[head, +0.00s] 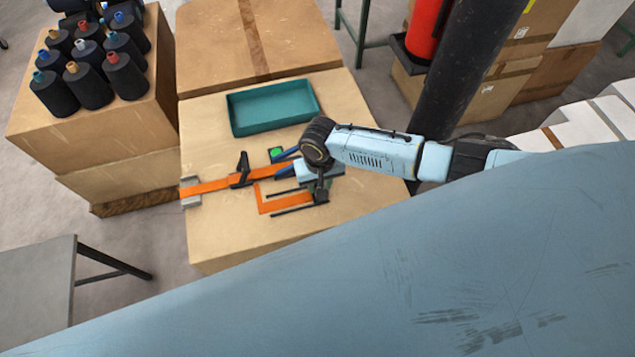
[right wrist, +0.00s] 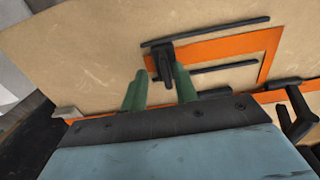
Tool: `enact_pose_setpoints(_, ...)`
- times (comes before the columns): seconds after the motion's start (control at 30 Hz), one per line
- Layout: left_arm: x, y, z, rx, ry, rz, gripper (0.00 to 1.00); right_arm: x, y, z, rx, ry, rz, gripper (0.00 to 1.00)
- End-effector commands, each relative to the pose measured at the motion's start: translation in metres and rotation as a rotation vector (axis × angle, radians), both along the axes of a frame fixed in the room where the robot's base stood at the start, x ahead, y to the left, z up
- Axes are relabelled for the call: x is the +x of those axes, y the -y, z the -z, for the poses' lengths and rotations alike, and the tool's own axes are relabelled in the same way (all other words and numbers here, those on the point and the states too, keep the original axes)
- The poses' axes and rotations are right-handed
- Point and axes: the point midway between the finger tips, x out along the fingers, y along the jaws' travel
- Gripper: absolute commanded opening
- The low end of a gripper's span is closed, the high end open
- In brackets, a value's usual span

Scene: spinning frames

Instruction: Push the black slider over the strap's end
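An orange strap (head: 262,203) bends in an L on the cardboard tabletop, its front arm between two thin black bars. The black slider (right wrist: 164,60) is near this arm's end in the right wrist view, with orange on both sides of it; whether it wraps the strap I cannot tell. In the head view the slider (head: 321,195) is just below my right gripper (head: 318,180). In the right wrist view the green fingers of my right gripper (right wrist: 160,75) stand apart, one on each side of the slider. A narrow gap shows at the left finger. My left gripper is out of view.
A black clamp (head: 240,170) and a grey block (head: 190,191) hold the strap's back run at left. A teal tray (head: 272,107) stands behind. Boxes with black thread cones (head: 88,85) are at left. The tabletop's front left is clear.

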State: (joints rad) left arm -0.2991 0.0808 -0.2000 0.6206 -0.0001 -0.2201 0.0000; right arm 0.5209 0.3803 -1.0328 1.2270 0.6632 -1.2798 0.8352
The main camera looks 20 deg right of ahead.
Motion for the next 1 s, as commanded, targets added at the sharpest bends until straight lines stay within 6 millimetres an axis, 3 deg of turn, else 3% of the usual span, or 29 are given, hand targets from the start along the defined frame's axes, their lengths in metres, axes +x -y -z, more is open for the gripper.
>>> enact_pose_setpoints(0.27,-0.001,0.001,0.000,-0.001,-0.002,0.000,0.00,0.000,-0.002,-0.001,0.005,0.001,-0.001,0.31)
enact_pose_setpoints(0.43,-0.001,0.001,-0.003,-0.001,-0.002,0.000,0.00,0.000,-0.003,-0.014,0.007,0.002,-0.001,0.31)
enact_pose_setpoints(0.8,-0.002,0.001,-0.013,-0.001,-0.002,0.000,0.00,0.000,-0.002,-0.092,0.007,0.003,-0.001,0.31)
enact_pose_setpoints(1.0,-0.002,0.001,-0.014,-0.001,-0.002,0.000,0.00,0.000,-0.002,-0.123,0.004,0.002,0.000,0.31)
